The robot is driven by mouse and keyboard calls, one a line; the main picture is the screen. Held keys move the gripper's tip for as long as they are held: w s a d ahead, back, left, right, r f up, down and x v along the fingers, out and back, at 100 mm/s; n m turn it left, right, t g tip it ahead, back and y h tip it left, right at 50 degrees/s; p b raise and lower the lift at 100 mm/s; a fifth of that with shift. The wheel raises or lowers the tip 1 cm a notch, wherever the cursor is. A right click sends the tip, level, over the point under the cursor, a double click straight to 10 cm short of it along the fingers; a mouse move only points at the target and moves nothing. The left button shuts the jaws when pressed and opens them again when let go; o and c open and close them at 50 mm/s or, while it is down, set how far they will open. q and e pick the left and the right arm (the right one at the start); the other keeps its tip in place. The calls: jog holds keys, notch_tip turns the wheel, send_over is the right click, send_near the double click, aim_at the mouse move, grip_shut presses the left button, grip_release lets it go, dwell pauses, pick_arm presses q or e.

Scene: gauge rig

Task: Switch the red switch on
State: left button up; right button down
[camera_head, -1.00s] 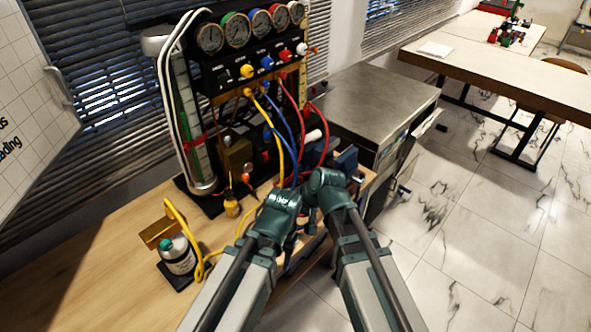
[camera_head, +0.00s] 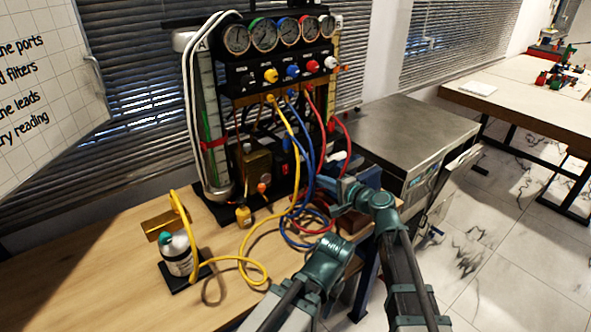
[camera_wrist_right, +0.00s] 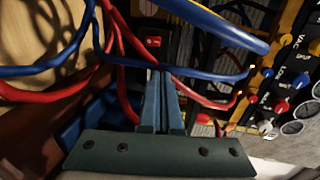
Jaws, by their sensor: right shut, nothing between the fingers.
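The red switch (camera_wrist_right: 153,41) shows in the right wrist view as a small red rocker in a dark housing, just beyond my right fingertips. In the head view it is small and partly masked by hoses, so its setting is unclear. My right gripper (camera_wrist_right: 163,75) is shut and empty, its blue fingers pointing toward the switch with a gap I cannot measure. In the head view the right gripper (camera_head: 324,184) is by the hoses at the rig's lower right. My left gripper (camera_head: 328,254) is at the table's front edge; its fingers are hidden.
Yellow, blue and red hoses (camera_head: 301,190) hang before the gauge rig; a blue and a red hose cross close to my right fingers. A bottle (camera_head: 178,255) with a yellow hose stands at the left. The table's left part (camera_head: 110,260) is mostly clear.

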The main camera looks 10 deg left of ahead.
aim_at(288, 165)
jog(key=shift+a, duration=0.1)
jog(key=b+x, duration=0.3)
jog(key=x, duration=1.1)
